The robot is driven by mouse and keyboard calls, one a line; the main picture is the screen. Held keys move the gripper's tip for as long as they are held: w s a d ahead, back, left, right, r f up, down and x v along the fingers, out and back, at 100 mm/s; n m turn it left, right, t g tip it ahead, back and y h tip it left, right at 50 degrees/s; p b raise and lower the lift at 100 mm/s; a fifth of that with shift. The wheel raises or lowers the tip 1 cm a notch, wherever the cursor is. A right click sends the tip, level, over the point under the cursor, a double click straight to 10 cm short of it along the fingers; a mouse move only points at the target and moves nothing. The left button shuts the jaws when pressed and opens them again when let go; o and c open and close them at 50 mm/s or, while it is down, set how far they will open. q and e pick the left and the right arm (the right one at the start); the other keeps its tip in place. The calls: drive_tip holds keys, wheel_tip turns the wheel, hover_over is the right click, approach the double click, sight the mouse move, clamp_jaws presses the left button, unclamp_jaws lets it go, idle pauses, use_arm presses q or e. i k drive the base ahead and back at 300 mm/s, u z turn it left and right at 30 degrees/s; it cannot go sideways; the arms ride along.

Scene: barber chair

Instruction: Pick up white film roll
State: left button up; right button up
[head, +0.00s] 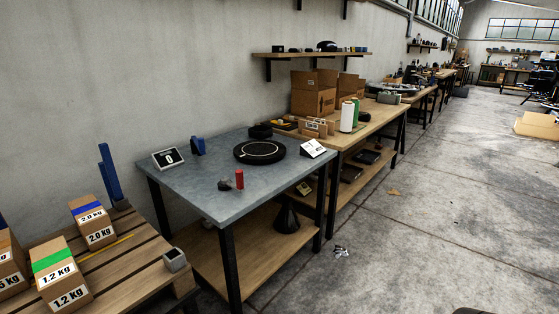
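A white film roll (347,117) stands upright on the wooden workbench (385,114) beyond the grey table, in the head view. A green roll (355,111) stands right behind it, partly hidden by it. Neither of my grippers shows in the head view, so I cannot see whether they are open or shut.
The grey table (205,186) carries a black round plate (259,152), a red cylinder (239,179) and small devices. A pallet (120,262) with weight-labelled boxes (62,277) stands at lower left. Cardboard boxes (313,93) stand left of the rolls. The concrete floor (430,200) at right is mostly clear.

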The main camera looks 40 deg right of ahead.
sight(348, 109)
drive_tip(key=z, duration=1.5)
